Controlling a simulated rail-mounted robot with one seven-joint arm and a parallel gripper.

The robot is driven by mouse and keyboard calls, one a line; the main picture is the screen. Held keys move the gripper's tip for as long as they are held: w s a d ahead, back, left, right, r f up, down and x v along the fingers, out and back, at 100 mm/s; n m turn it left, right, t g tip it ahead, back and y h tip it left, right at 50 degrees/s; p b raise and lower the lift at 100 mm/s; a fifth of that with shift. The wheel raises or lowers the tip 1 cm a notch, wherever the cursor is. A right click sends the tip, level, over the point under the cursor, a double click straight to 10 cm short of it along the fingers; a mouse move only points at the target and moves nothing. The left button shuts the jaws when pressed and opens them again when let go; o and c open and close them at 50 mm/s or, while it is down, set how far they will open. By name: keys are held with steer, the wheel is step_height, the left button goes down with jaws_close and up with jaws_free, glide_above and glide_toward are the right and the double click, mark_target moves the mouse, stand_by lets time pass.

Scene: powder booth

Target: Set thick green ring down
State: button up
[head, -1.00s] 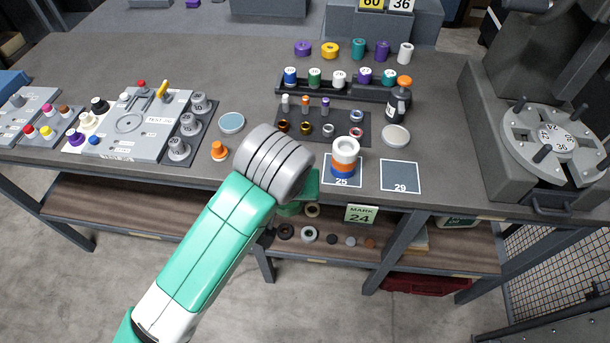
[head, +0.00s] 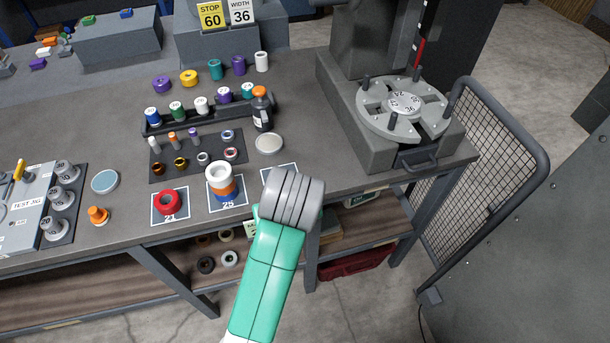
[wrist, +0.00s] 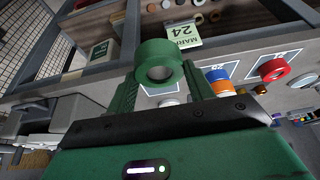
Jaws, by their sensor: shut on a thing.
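My gripper (wrist: 160,82) is shut on the thick green ring (wrist: 154,52), which sits between the two green fingers in the wrist view. In the head view my grey wrist hides the ring and most of the gripper. A dark mat with a white outline (head: 281,169) shows partly behind my wrist; its number is covered. In the wrist view, part of a mat outline shows behind the ring. I cannot tell whether the ring touches the mat.
A white, orange and blue ring stack (head: 220,181) stands on mat 25, left of my wrist. A red ring (head: 169,202) lies on mat 21. A pale round dish (head: 269,143) and a dark bottle (head: 262,110) stand behind. The slotted turntable (head: 403,106) is to the right.

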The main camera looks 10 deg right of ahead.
steer(key=w+b, duration=0.1)
steer(key=w, duration=0.4)
steer(key=w+f+b, duration=0.1)
steer(key=w, duration=0.4)
steer(key=w+b, duration=0.2)
steer(key=w, duration=0.4)
steer(key=shift+a+f, duration=0.1)
steer(key=shift+f, duration=0.05)
step_height(320, 180, down, 4)
steer(key=shift+s+r+b, duration=0.1)
steer(key=shift+b, duration=0.85)
steer(key=shift+r, duration=0.1)
steer(key=o, duration=1.1)
